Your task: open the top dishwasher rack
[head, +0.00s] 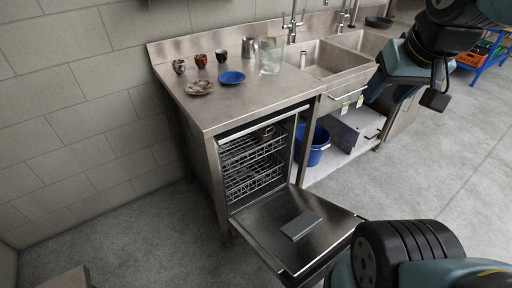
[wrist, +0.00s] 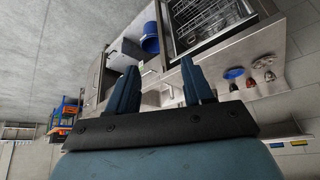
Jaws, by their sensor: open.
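The dishwasher stands under the steel counter in the head view, its door (head: 265,238) folded down flat. The top rack (head: 250,148), a wire basket, sits inside the cavity, above the lower rack (head: 252,180). In the wrist view, the turned picture shows wire racks (wrist: 205,18) at the top right; I cannot tell which level shows. My gripper (wrist: 160,88) is open, its two blue fingers apart with nothing between them. It is away from the dishwasher, on the sink side. My arm fills the right of the head view, and the fingertips are not clear there.
A blue bucket (head: 318,146) stands under the counter beside the dishwasher. Cups, a blue plate (head: 231,78), a patterned plate (head: 199,87) and a glass jar (head: 270,57) stand on the counter (head: 245,100). The floor left is largely clear.

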